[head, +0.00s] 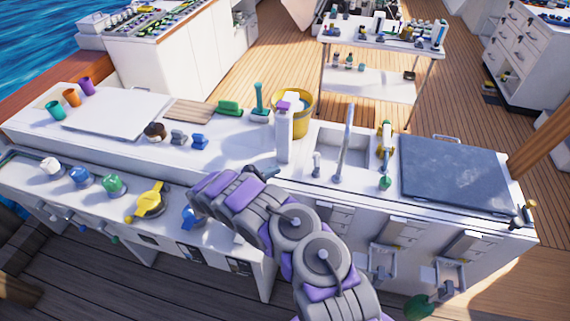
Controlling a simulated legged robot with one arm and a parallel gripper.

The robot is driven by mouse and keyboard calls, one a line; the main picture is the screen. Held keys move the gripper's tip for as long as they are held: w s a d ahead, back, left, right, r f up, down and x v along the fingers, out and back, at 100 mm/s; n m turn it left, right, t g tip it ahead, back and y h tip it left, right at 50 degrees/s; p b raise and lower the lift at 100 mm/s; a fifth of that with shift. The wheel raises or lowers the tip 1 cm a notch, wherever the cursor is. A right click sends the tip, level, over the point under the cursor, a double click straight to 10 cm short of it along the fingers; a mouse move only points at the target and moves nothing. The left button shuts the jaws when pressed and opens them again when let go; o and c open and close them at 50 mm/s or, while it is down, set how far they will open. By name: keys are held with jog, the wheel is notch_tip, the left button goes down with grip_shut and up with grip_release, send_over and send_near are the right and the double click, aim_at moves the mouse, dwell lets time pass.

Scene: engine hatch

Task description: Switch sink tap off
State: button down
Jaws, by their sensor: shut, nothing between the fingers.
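The sink (330,172) is a rectangular basin set in the white counter, right of the picture's middle. A tall grey tap (345,140) stands at its front edge. A short grey post (317,163), perhaps a tap lever, stands left of it. I cannot tell whether water runs. My grey and purple arm reaches up from the bottom. My gripper (268,173) is small and dark here, shut and empty, over the counter left of the sink. It is apart from the tap and the short post.
A white pump bottle (284,135) and a yellow bucket (298,105) stand left of the sink. A lower ledge holds a yellow knob (149,200) and other coloured knobs.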

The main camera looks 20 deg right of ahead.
jog(key=shift+v, duration=1.2)
